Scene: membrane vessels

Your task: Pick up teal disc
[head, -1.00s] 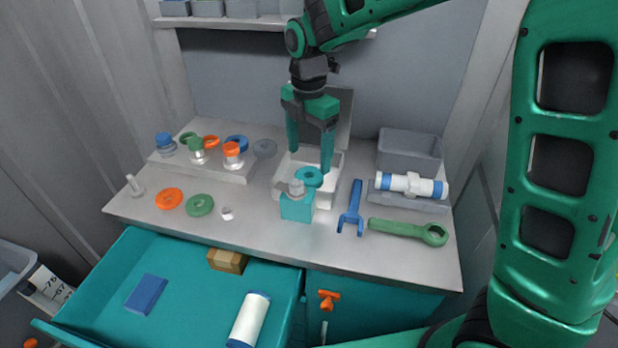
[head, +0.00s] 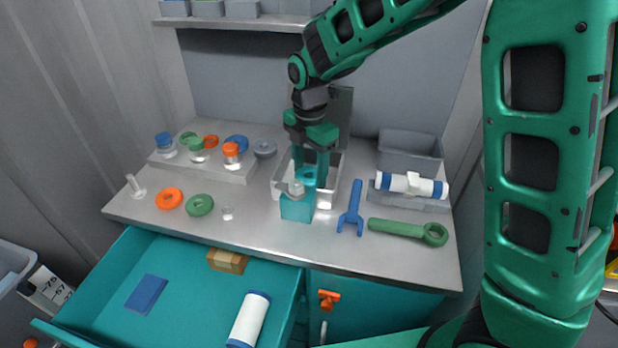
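The teal disc (head: 308,175) is a ring-shaped piece on the worktop's middle, just behind a teal block (head: 296,208) with a grey knobbed part (head: 296,188) on it. My gripper (head: 309,179) points down with one finger on each side of the disc. The fingers stand close together and appear shut on the disc. They cover its left and right edges, so the contact itself is hidden. The disc sits low at the front of a white open box (head: 335,180); what bears it is hidden.
A blue fork-ended wrench (head: 350,210) and a green wrench (head: 408,231) lie to the right. A white-and-blue cylinder (head: 411,185) rests on a grey holder before a grey bin (head: 410,152). Orange (head: 169,198) and green (head: 200,205) rings lie left. The teal drawer (head: 190,300) is open in front.

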